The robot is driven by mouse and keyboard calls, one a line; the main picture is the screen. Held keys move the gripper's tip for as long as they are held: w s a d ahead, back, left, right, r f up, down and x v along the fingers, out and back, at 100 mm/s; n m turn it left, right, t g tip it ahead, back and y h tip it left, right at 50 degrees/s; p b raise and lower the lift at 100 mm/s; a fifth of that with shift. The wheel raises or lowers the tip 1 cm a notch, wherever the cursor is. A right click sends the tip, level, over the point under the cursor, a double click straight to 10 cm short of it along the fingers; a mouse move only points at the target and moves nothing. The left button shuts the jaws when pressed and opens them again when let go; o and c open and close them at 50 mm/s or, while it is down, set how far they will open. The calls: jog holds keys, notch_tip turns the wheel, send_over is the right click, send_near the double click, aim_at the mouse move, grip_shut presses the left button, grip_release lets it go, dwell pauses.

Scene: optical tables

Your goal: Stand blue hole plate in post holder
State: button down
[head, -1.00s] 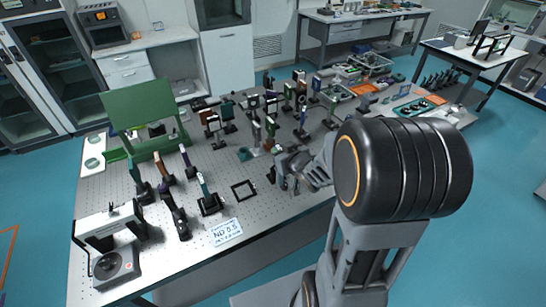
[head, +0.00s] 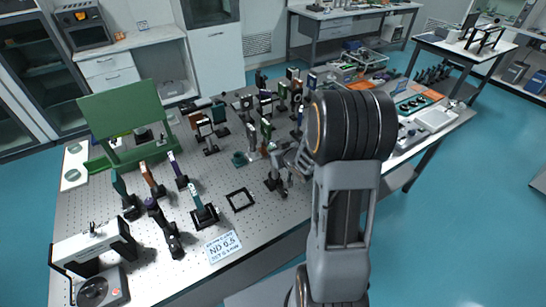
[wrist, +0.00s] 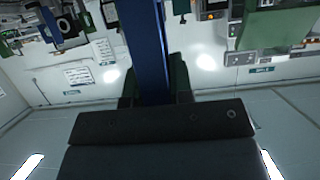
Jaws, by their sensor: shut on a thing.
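My gripper (wrist: 153,88) is shut on a blue upright piece (wrist: 149,45) in the wrist view, which I take to be the blue hole plate seen nearly edge-on. Its holes do not show from this angle. In the head view my gripper (head: 284,168) is over the front middle of the optical table (head: 160,265), right of an empty black square frame (head: 240,200). The plate cannot be made out there. A small dark mount (head: 274,184) shows just below the gripper. I cannot tell which of the dark holders is the post holder.
Several mounted plates stand at the table's left, including a teal one (head: 196,196). A green board (head: 128,112) stands behind them. A labelled card (head: 222,246) lies at the front edge. Many post-mounted optics crowd behind my gripper.

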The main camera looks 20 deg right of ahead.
jog(key=f+b, duration=0.1)
jog(key=w+f+b, duration=0.1)
jog(key=f, duration=0.2)
jog(key=shift+w+f+b, duration=0.3)
jog(key=shift+w+b, duration=0.05)
jog(key=shift+b, duration=0.05)
jog(key=shift+s, duration=0.2)
jog(key=shift+d, duration=0.15)
jog(key=shift+f, duration=0.2)
jog(key=c, duration=1)
grip_release()
jog(key=shift+r, duration=0.1)
